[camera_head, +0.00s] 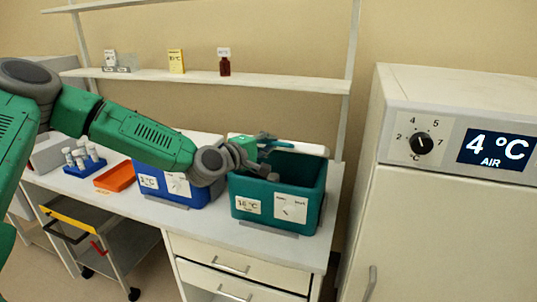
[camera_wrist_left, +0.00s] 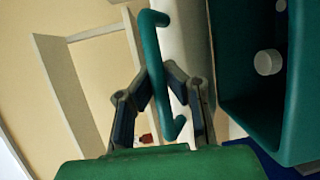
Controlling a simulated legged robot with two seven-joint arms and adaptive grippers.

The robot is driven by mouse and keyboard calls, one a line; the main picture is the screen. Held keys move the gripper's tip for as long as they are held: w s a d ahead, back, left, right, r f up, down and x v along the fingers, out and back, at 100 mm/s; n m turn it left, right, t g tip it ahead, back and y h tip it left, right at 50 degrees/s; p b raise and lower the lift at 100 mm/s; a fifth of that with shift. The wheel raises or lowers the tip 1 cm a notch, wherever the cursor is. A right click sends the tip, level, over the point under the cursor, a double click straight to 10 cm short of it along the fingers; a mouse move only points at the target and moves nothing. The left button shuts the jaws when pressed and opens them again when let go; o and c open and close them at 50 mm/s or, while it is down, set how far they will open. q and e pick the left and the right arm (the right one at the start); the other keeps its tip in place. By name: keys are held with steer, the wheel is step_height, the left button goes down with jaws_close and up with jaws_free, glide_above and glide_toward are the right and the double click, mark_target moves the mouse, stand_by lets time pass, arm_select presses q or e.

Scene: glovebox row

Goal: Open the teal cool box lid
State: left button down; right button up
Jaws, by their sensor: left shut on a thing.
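The teal cool box (camera_head: 276,213) stands on the bench, its inside in view from above. Its white lid (camera_head: 313,150) is raised at the back of the box. In the left wrist view, the lid (camera_wrist_left: 196,40) is a pale strip beside the open teal box (camera_wrist_left: 228,75). My left gripper (camera_head: 262,142) is at the teal lid handle (camera_head: 282,144). In the left wrist view, my left gripper (camera_wrist_left: 161,80) is shut on the handle (camera_wrist_left: 153,45), with a finger on each side. A white round item (camera_wrist_left: 268,62) shows inside the box. My right gripper is not in view.
A blue cool box (camera_head: 175,198) stands left of the teal one, partly behind my left arm. An orange tray (camera_head: 115,178) and a blue tube rack (camera_head: 84,168) lie further left. A shelf (camera_head: 280,83) runs behind. A white cabinet (camera_head: 450,220) stands at the right.

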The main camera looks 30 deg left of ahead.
arm_select(q)
steer(key=shift+w+a+r, duration=0.25)
steer(key=shift+w+r, duration=0.55)
steer(key=shift+r, duration=0.3)
steer(key=shift+w+a+r, duration=0.2)
steer(key=shift+w+r, duration=0.55)
steer(key=shift+r, duration=0.3)
steer(key=c, duration=1.6)
jaws_free()
steer(key=shift+s, duration=0.1)
steer(key=shift+o, duration=0.2)
steer(key=shift+s+a, duration=0.1)
steer(key=shift+s, duration=0.1)
steer(key=s+a, duration=0.1)
steer(key=s, duration=1)
steer(key=shift+s+a+r, duration=0.2)
steer(key=shift+a+r, duration=0.15)
steer(key=shift+a, duration=0.05)
